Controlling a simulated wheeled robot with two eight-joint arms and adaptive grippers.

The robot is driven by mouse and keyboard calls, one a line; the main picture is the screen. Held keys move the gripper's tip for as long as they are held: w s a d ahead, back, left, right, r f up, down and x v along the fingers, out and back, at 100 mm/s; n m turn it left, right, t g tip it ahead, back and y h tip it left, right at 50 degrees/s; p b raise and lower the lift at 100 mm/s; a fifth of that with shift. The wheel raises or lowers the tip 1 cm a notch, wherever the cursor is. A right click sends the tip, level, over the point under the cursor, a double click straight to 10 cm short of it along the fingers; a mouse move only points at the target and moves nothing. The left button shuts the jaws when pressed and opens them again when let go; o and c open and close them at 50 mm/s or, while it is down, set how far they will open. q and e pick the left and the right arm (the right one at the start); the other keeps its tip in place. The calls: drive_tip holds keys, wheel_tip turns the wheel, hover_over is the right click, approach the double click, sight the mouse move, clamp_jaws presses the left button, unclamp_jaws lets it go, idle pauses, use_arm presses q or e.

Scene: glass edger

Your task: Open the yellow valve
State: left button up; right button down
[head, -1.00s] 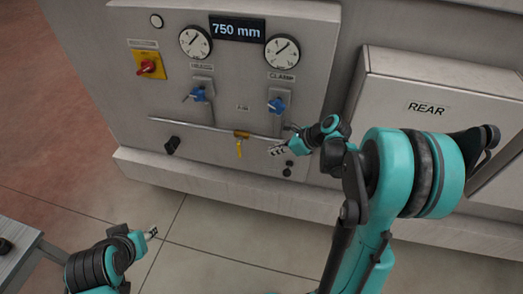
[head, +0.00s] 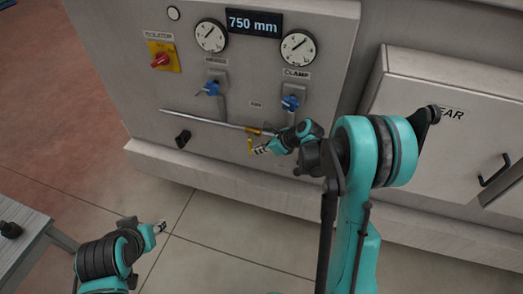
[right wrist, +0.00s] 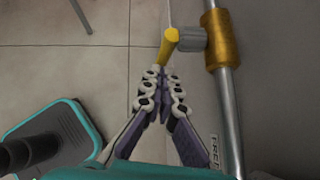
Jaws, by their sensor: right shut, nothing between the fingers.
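The yellow valve has a brass-coloured body (head: 254,130) on the thin metal pipe of the grey panel. Its yellow handle (head: 250,147) hangs down, across the line of the pipe. My right gripper (head: 260,150) is shut and empty, just right of the handle. In the right wrist view the valve body (right wrist: 222,40) is at upper right, and the yellow handle (right wrist: 168,46) lies just beyond the closed fingertips (right wrist: 161,72). I cannot tell whether they touch. My left gripper (head: 160,227) is low over the floor, far from the valve; its opening is too small to judge.
The pipe (head: 200,118) runs across the panel below two blue valves (head: 212,88) (head: 290,103). A red-and-yellow isolator switch (head: 162,58) and a black knob (head: 183,138) are on the left. A ledge (head: 165,165) juts out below. A grey cabinet (head: 430,105) stands at right.

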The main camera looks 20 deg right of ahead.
use_arm(q)
drive_tip(key=shift+f, duration=0.1)
drive_tip(key=shift+f+b, duration=0.65)
drive_tip(key=shift+b, duration=0.1)
use_arm(e)
drive_tip(key=shift+f+t+y, duration=0.2)
drive_tip(key=shift+t+y, duration=0.1)
use_arm(q)
drive_tip(key=shift+f, duration=0.15)
use_arm(e)
drive_tip(key=shift+a, duration=0.1)
